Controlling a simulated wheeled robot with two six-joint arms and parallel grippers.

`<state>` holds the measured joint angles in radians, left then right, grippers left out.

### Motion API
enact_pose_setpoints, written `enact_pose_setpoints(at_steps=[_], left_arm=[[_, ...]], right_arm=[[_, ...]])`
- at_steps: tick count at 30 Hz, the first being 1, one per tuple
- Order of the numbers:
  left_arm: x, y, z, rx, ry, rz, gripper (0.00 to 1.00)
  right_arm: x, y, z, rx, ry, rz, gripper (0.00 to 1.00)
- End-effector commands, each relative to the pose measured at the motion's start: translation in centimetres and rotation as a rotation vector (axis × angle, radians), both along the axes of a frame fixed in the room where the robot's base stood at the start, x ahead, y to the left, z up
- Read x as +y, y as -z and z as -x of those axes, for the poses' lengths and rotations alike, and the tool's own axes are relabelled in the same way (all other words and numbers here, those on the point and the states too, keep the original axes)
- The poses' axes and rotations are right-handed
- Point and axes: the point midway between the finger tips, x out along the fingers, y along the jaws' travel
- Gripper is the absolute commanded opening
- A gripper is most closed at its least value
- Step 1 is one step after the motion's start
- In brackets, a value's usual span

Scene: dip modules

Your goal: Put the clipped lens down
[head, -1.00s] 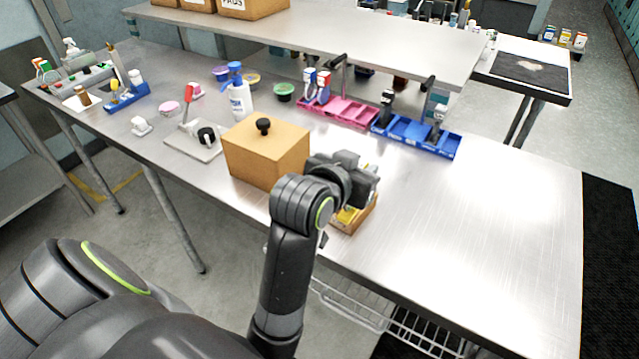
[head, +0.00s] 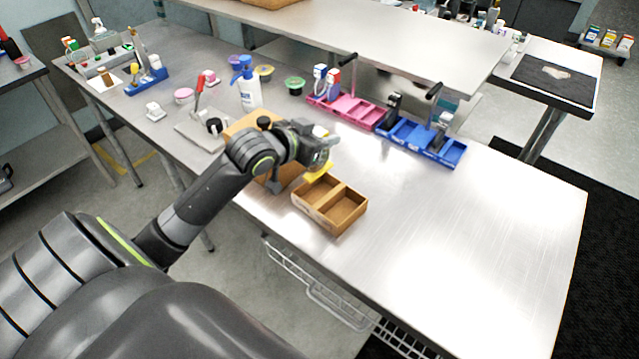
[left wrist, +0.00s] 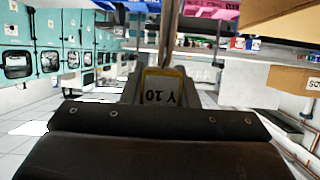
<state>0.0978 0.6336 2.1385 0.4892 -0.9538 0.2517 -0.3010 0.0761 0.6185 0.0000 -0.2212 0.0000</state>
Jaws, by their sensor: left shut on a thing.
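My left gripper (head: 318,158) is shut on the clipped lens (head: 318,172), a yellow piece held above the table beside the wooden box. In the left wrist view the lens (left wrist: 166,88) sits between the fingers, with a yellow rim and dark marks that look like "Y 10". An open wooden tray (head: 330,203) with two compartments stands on the table just below and to the right of the gripper; both compartments look empty. My right gripper is not in view.
The wooden box with a dark knob (head: 240,127) stands behind my left arm, partly hidden. Pink (head: 352,108) and blue (head: 420,140) compartment trays stand at the back. A white bottle (head: 249,90) is behind the box. The table's right side is clear.

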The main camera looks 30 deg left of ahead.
Motion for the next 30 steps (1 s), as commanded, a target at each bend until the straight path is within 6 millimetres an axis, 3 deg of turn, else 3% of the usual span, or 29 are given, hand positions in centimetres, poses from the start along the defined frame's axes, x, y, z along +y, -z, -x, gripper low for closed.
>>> enact_pose_setpoints(at_steps=[4,16,30], left_arm=[[0.0,3.1,0.1,0.006,-0.003,0.004,0.0],[0.0,8.0,0.1,0.004,-0.002,0.002,0.0],[0.0,9.1,0.1,0.001,-0.001,-0.002,0.0]], right_arm=[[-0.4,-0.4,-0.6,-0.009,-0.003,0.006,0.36],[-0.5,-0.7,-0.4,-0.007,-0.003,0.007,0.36],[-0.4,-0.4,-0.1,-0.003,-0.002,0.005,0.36]])
